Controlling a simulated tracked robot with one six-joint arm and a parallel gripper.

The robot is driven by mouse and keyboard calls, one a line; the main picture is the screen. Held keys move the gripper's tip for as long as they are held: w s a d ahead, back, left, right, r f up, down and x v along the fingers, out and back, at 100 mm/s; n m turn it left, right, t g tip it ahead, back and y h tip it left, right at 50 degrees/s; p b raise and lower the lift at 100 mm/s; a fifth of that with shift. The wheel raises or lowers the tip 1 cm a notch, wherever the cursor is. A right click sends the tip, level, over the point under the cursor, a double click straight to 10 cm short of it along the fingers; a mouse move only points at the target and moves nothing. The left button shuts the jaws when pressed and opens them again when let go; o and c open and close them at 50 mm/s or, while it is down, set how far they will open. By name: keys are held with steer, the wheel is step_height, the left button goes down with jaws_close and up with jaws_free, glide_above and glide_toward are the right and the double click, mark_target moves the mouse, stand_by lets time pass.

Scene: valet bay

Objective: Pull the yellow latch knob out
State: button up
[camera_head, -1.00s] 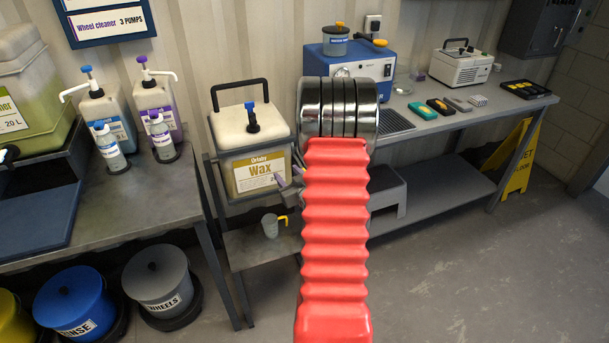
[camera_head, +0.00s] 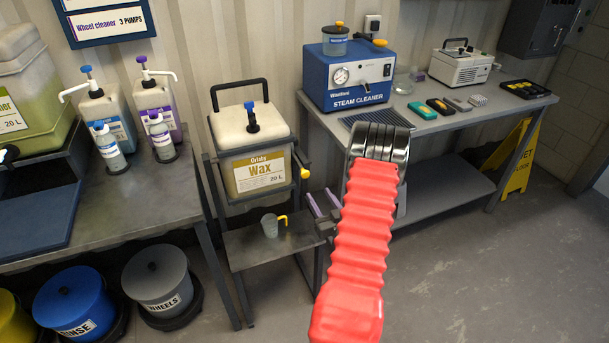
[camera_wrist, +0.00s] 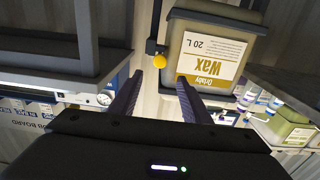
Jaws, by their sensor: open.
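The yellow latch knob (camera_head: 305,172) sticks out from the right side of the dark frame around the Wax container (camera_head: 237,174). In the wrist view the knob (camera_wrist: 159,61) appears between and just beyond my two purple fingertips, with no contact visible. My gripper (camera_head: 322,203) is open and empty, to the right of the knob and slightly lower in the head view. In the wrist view my gripper (camera_wrist: 158,82) has its fingers spread. The Wax container (camera_wrist: 212,55) appears upside down there, right of the knob.
A grey measuring cup (camera_head: 270,227) with a yellow handle stands on the low shelf (camera_head: 245,250) below the container. A blue steam cleaner (camera_head: 340,98) stands on the bench at right. Pump bottles (camera_head: 104,115) stand on the left table. Open floor lies at lower right.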

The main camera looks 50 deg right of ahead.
mark_target(306, 175)
steer(key=shift+w+d, duration=0.1)
steer(key=x, duration=1.3)
steer(key=shift+w+d, duration=0.1)
steer(key=shift+w, duration=0.15)
steer(key=shift+c, duration=0.2)
jaws_close()
